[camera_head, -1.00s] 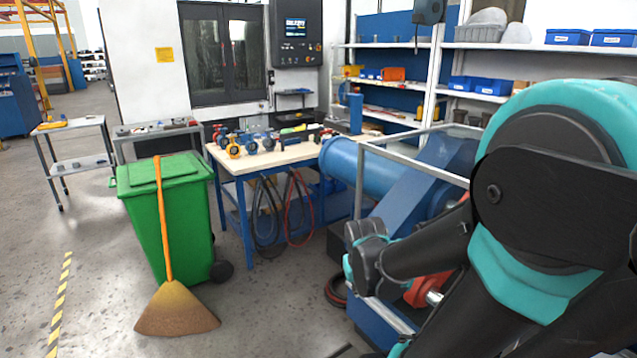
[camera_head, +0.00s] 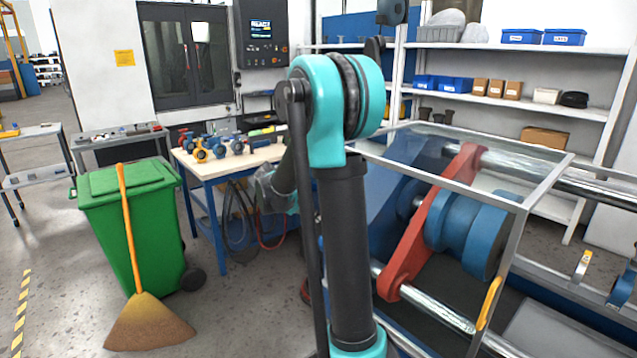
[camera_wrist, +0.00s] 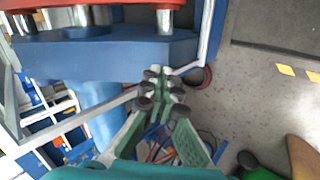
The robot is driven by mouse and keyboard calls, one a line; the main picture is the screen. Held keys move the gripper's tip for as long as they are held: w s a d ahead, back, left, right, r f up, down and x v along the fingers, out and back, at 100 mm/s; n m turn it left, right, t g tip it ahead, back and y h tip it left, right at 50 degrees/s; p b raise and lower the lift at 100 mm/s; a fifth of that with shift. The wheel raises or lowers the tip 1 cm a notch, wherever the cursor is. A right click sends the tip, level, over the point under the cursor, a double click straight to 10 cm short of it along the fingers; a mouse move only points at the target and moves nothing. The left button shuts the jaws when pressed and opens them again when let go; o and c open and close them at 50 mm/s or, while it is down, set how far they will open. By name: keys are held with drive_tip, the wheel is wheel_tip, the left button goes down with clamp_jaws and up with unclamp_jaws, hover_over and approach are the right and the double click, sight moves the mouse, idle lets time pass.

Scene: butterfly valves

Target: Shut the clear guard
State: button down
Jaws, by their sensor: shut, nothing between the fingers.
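The clear guard (camera_head: 519,215) is a grey metal frame with see-through panels around a machine with a red arm and blue discs, at the right of the head view. A yellow handle (camera_head: 488,303) sits on its near upright. I cannot tell how far the guard stands open. In the wrist view, my gripper (camera_wrist: 163,80) is shut and empty, its fingers pointing toward the blue machine body (camera_wrist: 100,58). A grey frame bar (camera_wrist: 112,104) runs close on its left; I cannot tell whether they touch. The head view does not show the fingertips clearly.
A green bin (camera_head: 130,225) with a broom (camera_head: 145,318) stands at the left. A workbench (camera_head: 225,162) with valves is behind my arm. Shelves (camera_head: 500,100) stand at the back right. Hoses (camera_wrist: 165,145) hang below my gripper.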

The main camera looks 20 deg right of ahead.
drive_tip(key=w+r+g+h, duration=0.15)
drive_tip(key=w+h, duration=0.85)
drive_tip(key=w, duration=1.5)
drive_tip(key=s+d, duration=0.2)
drive_tip(key=d, duration=0.9)
drive_tip(key=shift+s+r, duration=0.15)
drive_tip(key=shift+s+t, duration=0.1)
drive_tip(key=shift+t, duration=0.15)
